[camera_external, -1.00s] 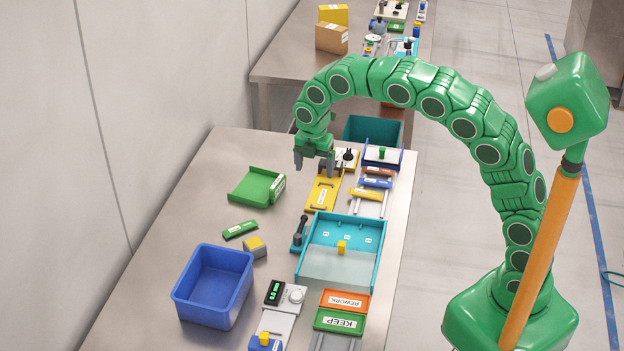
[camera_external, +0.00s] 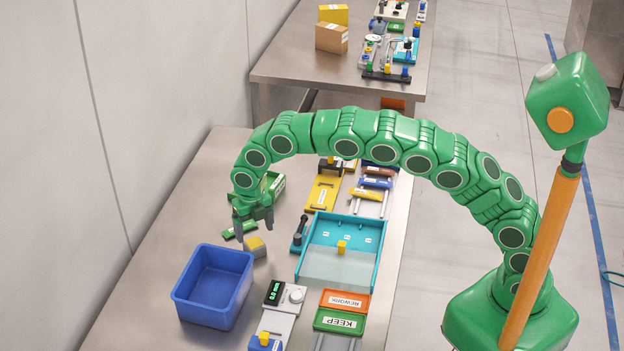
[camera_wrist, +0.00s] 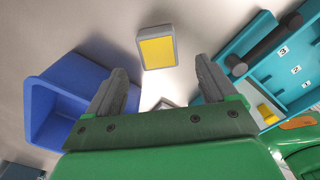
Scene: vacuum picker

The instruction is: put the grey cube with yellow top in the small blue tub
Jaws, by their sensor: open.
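The grey cube with yellow top (camera_external: 256,247) lies on the steel table, just behind the blue tub. In the wrist view the cube (camera_wrist: 156,47) is beyond the fingertips, a little left of the middle between them. The blue tub (camera_external: 213,287) stands on the table and looks empty. In the wrist view the tub (camera_wrist: 42,110) is to the left. My gripper (camera_external: 254,227) is open and empty, above and near the cube; its two grey fingers (camera_wrist: 166,78) are spread apart. Nothing lies between the fingers.
A teal box (camera_external: 342,270) with a yellow block and a dark handle (camera_external: 300,235) stand to the right. A device with a display (camera_external: 284,294) is in front.

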